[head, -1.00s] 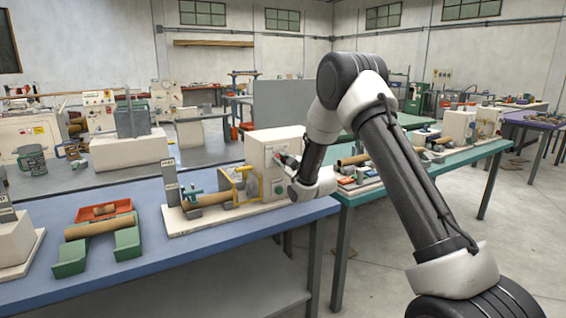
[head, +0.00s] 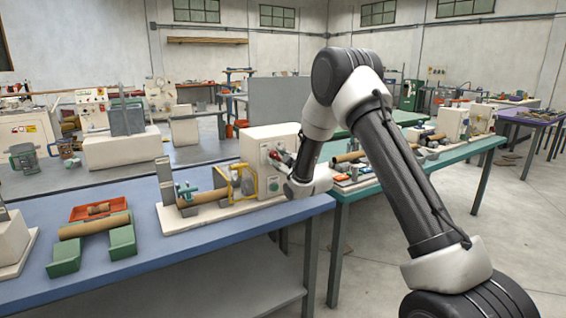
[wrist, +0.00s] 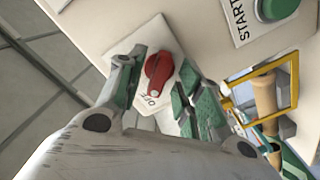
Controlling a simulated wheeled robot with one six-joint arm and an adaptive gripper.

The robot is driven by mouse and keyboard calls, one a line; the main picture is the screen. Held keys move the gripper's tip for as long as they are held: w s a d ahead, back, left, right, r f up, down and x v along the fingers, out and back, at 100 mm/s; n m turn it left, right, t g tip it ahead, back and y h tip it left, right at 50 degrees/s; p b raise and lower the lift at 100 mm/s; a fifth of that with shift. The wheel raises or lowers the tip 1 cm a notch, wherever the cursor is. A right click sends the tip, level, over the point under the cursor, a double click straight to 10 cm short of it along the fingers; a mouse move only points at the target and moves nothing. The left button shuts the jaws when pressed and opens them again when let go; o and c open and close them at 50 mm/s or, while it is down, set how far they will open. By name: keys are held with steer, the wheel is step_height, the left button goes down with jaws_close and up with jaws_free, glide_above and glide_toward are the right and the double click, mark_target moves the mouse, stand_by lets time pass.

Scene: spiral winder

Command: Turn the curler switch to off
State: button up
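The curler switch is a red knob (wrist: 158,70) on a pale plate on the white winder housing (head: 262,146). In the wrist view, the knob's narrow end, with a pale dot, lies close to the OFF lettering (wrist: 154,101). My gripper (wrist: 158,72) is open, with one green-padded finger on each side of the knob. Narrow gaps seem to show between the fingers and the knob; I cannot tell whether either touches. In the head view my gripper (head: 282,159) is at the housing's front face and partly covers the switch area.
A green START button (wrist: 277,8) is near the switch. A yellow guard frame (wrist: 268,82) stands beside the housing, close to a brown tube (head: 203,197). The blue bench (head: 190,250) holds a tube on green supports (head: 122,243) at left.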

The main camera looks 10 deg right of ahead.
steer(key=v, duration=1.1)
steer(key=shift+s, duration=0.3)
steer(key=shift+d, duration=0.1)
steer(key=s+d+f+m+g+h, duration=0.1)
steer(key=s+f+m+g, duration=0.15)
steer(key=f, duration=0.35)
steer(key=s+d+f+m+g+h, duration=0.1)
steer(key=s+f+g+h, duration=0.1)
steer(key=f+g, duration=0.3)
steer(key=s+d+f+m+g+h, duration=0.2)
steer(key=s+d+f+g, duration=0.15)
steer(key=s, duration=0.45)
steer(key=s+d+r+m+g, duration=0.1)
steer(key=s+d+r+m, duration=0.1)
steer(key=s+r, duration=1)
steer(key=s+d+r+m+g, duration=0.1)
steer(key=s+d+r+m, duration=0.2)
steer(key=s+r, duration=1)
steer(key=s+m, duration=0.1)
steer(key=s, duration=0.6)
steer(key=shift+s+d+h, duration=0.2)
steer(key=shift+d+h, duration=0.1)
steer(key=shift+d, duration=0.05)
steer(key=shift+r, duration=0.1)
